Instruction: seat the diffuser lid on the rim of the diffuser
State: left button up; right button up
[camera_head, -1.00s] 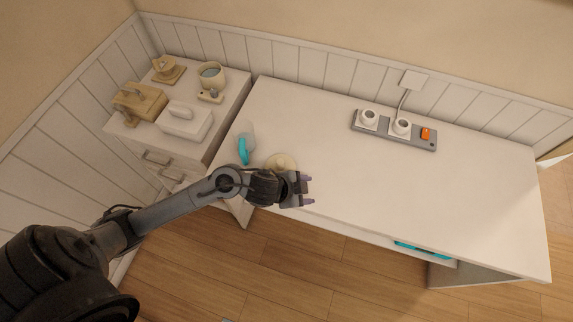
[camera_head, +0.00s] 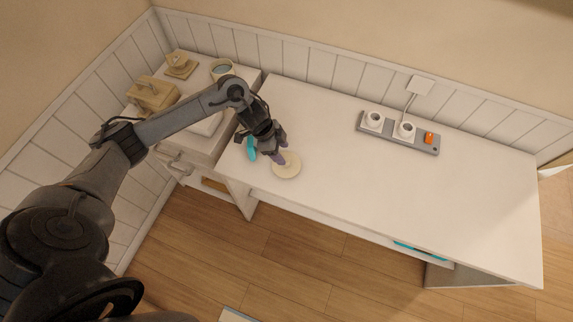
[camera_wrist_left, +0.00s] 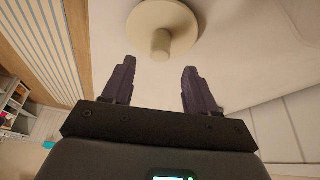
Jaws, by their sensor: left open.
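The diffuser lid (camera_head: 287,167) is a round cream disc with a knob on top. It lies flat on the white desk near its left front edge. The lid also shows at the top of the left wrist view (camera_wrist_left: 176,17), its knob just beyond the fingertips. My left gripper (camera_head: 278,151) is open and empty, just behind the lid with its fingers pointing toward the knob. What looks like the diffuser, a cream cup (camera_head: 222,75) with bluish liquid inside, stands on the drawer cabinet at the left. My arm hides its lower part. My right gripper is not in view.
A wooden box (camera_head: 153,95) and a small wooden stand (camera_head: 180,66) are on the cabinet. A grey power strip (camera_head: 425,144) lies at the back right. The desk's middle is clear.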

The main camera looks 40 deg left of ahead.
aim_at(286, 159)
pick_arm(q)
jog(key=shift+b+x, duration=0.65)
jog(key=shift+x, duration=2.2)
jog(key=shift+s, duration=0.1)
grip_shut()
